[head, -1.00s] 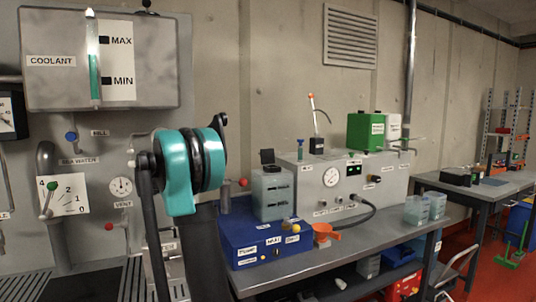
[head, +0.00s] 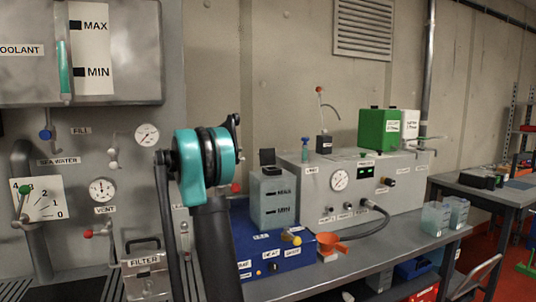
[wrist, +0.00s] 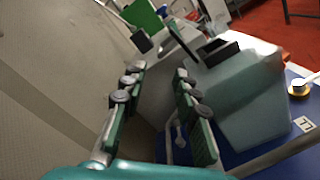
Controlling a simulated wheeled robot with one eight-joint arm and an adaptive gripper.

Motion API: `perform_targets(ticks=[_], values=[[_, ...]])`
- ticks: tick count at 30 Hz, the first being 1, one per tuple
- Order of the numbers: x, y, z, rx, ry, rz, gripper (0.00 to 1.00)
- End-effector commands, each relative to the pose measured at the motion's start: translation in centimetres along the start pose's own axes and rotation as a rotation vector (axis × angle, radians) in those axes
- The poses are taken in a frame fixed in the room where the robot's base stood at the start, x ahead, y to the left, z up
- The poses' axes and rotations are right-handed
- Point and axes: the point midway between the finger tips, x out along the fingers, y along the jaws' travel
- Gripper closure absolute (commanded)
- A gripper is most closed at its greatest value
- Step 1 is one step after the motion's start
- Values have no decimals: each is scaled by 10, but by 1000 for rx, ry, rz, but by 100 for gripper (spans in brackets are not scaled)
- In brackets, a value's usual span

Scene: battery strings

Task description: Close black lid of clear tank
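The clear tank (head: 272,203), greyish with MAX and MIN marks, stands on a blue unit on the bench. Its black lid (head: 267,157) stands up, open, at the tank's top. In the wrist view the tank (wrist: 245,105) is on the right, with the dark lid (wrist: 212,49) raised at its upper end. My gripper (wrist: 158,92) is open and empty, its two green-padded fingers apart. The right finger appears close beside the tank; I cannot tell whether it touches. In the head view the fingers are hidden behind my arm.
The blue unit (head: 285,262) has yellow knobs, and an orange funnel (head: 329,241) lies beside it. Behind the tank is a grey instrument box (head: 395,190) with a green container (head: 378,130) on top. Clear containers (head: 436,218) stand at the bench's right. A gauge panel is left.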

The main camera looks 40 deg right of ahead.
Motion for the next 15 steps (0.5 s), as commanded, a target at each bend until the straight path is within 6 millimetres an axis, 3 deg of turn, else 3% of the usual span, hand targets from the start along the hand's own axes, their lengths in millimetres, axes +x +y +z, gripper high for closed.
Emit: perform_targets(ticks=[15], values=[[102,-1,0,0,-2,-2,70]])
